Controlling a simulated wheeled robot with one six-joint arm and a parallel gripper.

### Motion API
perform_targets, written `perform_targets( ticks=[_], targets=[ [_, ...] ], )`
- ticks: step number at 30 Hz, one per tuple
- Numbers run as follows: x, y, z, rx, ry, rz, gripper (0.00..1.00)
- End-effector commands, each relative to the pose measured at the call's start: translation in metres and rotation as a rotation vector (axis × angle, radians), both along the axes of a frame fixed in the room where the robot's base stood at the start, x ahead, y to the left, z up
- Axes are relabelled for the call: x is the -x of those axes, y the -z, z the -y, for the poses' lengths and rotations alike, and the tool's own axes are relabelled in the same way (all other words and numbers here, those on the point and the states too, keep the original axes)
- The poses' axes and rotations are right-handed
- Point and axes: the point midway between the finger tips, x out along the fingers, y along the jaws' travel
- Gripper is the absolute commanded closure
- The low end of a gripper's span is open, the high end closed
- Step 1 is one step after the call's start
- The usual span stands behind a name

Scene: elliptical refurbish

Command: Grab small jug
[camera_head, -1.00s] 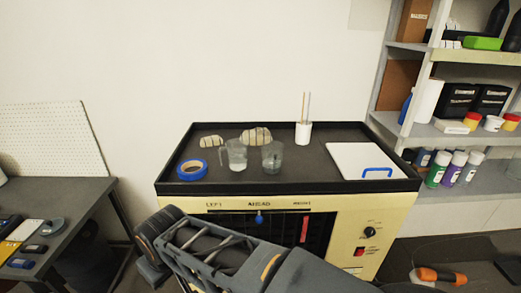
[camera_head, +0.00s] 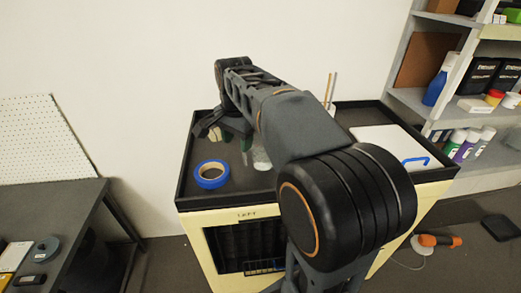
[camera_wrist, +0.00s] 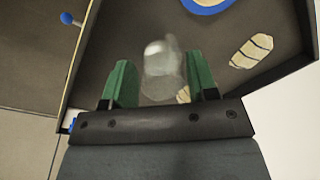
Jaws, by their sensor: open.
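A clear glass jug (camera_wrist: 160,72) shows in the wrist view between and just beyond my two green fingertips. It is blurred and its handle is hard to make out. My gripper (camera_wrist: 158,60) is open and points down at the tabletop, with a finger on either side of the jug in the picture. I cannot tell whether either finger touches it. In the head view my arm reaches over the black-rimmed table (camera_head: 186,170) and hides most of the jug area. Part of a clear glass vessel (camera_head: 261,159) shows beside my arm, but I cannot tell which one it is.
A blue tape roll (camera_head: 210,174) lies near the table's front left. A pale banded stone (camera_wrist: 251,51) lies beside the jug. A white board (camera_head: 385,147) with a blue handle is at the right, and sticks (camera_head: 330,88) stand behind my arm. Shelves (camera_head: 430,55) flank the right side.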

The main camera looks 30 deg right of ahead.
Motion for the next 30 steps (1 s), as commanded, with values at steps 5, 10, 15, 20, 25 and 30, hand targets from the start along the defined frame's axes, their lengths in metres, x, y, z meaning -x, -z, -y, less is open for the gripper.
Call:
perform_targets(
  ticks=[5, 10, 15, 20, 25, 30],
  targets=[
    [-0.031, -0.025, 0.023, -0.026, 0.298, -0.057, 0.47],
    [-0.043, -0.03, 0.032, -0.035, 0.448, -0.086, 0.47],
    [-0.046, -0.009, 0.034, -0.037, 0.49, -0.097, 0.47],
    [-0.046, 0.02, 0.034, -0.036, 0.489, -0.096, 0.47],
    [-0.046, 0.041, 0.034, -0.037, 0.488, -0.094, 0.47],
    [-0.046, 0.05, 0.034, -0.037, 0.487, -0.092, 0.47]
  ],
)
